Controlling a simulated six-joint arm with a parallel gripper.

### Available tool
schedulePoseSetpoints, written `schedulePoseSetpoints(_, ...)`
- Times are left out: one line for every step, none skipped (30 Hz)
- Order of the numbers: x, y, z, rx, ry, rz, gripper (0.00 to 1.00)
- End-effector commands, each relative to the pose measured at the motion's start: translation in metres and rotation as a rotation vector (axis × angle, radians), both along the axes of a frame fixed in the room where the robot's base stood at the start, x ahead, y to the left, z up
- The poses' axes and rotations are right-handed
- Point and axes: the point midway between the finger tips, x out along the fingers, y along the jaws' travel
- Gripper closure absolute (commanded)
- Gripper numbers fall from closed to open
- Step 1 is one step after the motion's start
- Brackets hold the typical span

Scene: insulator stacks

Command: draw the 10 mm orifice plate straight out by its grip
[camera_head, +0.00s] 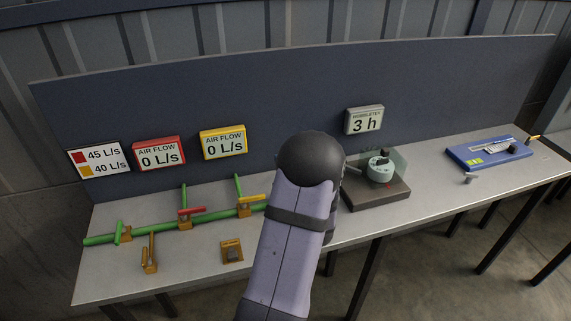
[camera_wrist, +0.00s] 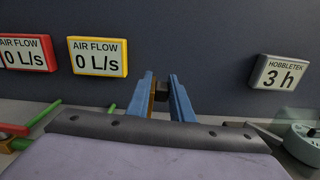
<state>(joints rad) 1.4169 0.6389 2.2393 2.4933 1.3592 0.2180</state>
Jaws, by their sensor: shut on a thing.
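In the wrist view, the two blue fingers of my gripper (camera_wrist: 161,84) are closed about a small dark brown piece (camera_wrist: 163,96). I cannot read a size on it or tell whether it is the 10 mm plate's grip. In the head view my arm hides the gripper and this piece. A green pipe (camera_head: 155,231) runs along the table with brass-coloured fittings. Its red lever (camera_head: 191,211) and yellow lever (camera_head: 253,197) stand at two green branches. A brass holder (camera_head: 149,262) with an upright part and a brass block (camera_head: 232,252) are at the front.
Red (camera_head: 158,153) and yellow (camera_head: 223,142) air flow displays read 0 L/s. A Hobbletek display (camera_head: 364,120) reads 3 h. A dark-based device (camera_head: 376,195) stands right of my arm. A blue tray (camera_head: 465,154) is at far right.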

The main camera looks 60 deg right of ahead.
Motion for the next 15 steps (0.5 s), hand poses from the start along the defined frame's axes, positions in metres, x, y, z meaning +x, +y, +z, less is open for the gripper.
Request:
schedulePoseSetpoints(0.000,0.000,0.003,-0.001,-0.001,0.000,1.00)
schedulePoseSetpoints(0.000,0.000,0.005,-0.001,-0.001,0.000,1.00)
schedulePoseSetpoints(0.000,0.000,0.006,-0.001,-0.001,0.000,1.00)
schedulePoseSetpoints(0.000,0.000,0.007,-0.001,-0.001,0.000,1.00)
schedulePoseSetpoints(0.000,0.000,0.008,-0.001,-0.001,0.000,1.00)
schedulePoseSetpoints(0.000,0.000,0.009,-0.001,-0.001,0.000,1.00)
schedulePoseSetpoints(0.000,0.000,0.011,-0.001,-0.001,0.000,1.00)
schedulePoseSetpoints(0.000,0.000,0.012,-0.001,-0.001,0.000,1.00)
schedulePoseSetpoints(0.000,0.000,0.013,-0.001,-0.001,0.000,1.00)
schedulePoseSetpoints(0.000,0.000,0.014,-0.001,-0.001,0.000,1.00)
schedulePoseSetpoints(0.000,0.000,0.015,-0.001,-0.001,0.000,1.00)
schedulePoseSetpoints(0.000,0.000,0.017,-0.001,-0.001,0.000,1.00)
schedulePoseSetpoints(0.000,0.000,0.018,-0.001,-0.001,0.000,1.00)
schedulePoseSetpoints(0.000,0.000,0.019,-0.001,-0.001,0.000,1.00)
schedulePoseSetpoints(0.000,0.000,0.020,-0.001,0.000,0.000,1.00)
